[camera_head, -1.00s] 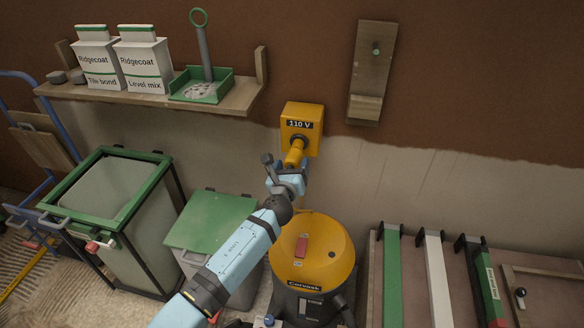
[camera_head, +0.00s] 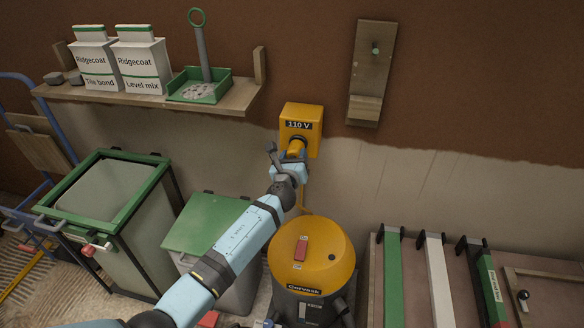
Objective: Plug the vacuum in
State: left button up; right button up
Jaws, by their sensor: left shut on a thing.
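A yellow wall socket box (camera_head: 301,123) marked "110 V" is fixed to the wall in the upper middle of the head view. A yellow plug (camera_head: 296,147) sits at the dark round opening on its front; how deep it is in I cannot tell. My left gripper (camera_head: 294,158) is shut on the plug, just below the box, and partly hides it. A piece of yellow cable (camera_head: 304,205) hangs below the gripper toward the vacuum. The vacuum (camera_head: 325,262), with a yellow domed top, a red switch and a dark body, stands on the floor below. My right gripper is not in view.
A wooden shelf (camera_head: 235,103) on the left holds two Ridgecoat bags (camera_head: 143,68) and a green tray (camera_head: 200,91). Green-rimmed bins (camera_head: 112,190) stand below it. A wooden board (camera_head: 371,75) hangs right of the socket. A rack with long tools (camera_head: 437,270) is at lower right.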

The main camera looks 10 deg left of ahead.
pick_arm(q)
jog(key=shift+w+r, duration=0.15)
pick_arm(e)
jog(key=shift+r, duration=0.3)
pick_arm(q)
jog(key=o, duration=1.1)
jog(key=shift+w, duration=0.1)
jog(key=shift+o, duration=1)
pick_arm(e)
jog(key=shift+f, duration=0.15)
pick_arm(q)
jog(key=s+p, duration=0.2)
jog(key=s, duration=1.1)
jog(key=shift+s+p, duration=0.35)
jog(key=shift+s, duration=0.05)
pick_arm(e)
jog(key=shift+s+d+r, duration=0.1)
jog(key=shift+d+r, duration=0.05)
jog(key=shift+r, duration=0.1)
